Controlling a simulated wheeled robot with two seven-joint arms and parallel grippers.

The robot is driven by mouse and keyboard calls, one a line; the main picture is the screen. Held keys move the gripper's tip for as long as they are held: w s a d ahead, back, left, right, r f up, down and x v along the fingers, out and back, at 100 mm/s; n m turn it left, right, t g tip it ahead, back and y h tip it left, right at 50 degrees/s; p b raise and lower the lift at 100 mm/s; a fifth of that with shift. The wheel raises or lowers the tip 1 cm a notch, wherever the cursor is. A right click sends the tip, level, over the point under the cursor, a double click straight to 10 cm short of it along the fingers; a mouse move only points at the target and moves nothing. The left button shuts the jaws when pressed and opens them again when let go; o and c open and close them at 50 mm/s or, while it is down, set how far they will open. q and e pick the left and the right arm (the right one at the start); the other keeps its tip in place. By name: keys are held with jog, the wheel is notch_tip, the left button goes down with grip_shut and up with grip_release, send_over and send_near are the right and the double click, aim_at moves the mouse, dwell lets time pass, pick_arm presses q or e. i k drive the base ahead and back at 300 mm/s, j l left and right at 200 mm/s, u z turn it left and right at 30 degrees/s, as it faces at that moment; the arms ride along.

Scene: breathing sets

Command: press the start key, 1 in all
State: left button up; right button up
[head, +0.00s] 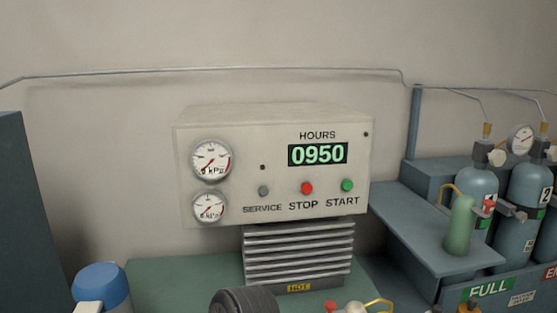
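The start key is a small green round button (347,185) above the word START, at the lower right of the front of a beige control panel (230,122). A red stop button (307,188) sits to its left above STOP. A grey service button (264,191) is further left above SERVICE. The green display (318,154) under HOURS reads 0950. Nothing covers the start key. Neither of my grippers shows in the head view.
Two gauges (211,160) are on the panel's left side. A finned block marked HOT (298,255) is below the panel. A grey shelf (425,228) and several gas bottles (476,190) stand at right. A blue-topped object (101,285) is at lower left. Space before the buttons looks clear.

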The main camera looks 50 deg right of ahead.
aim_at(347, 185)
jog(key=z, duration=1.5)
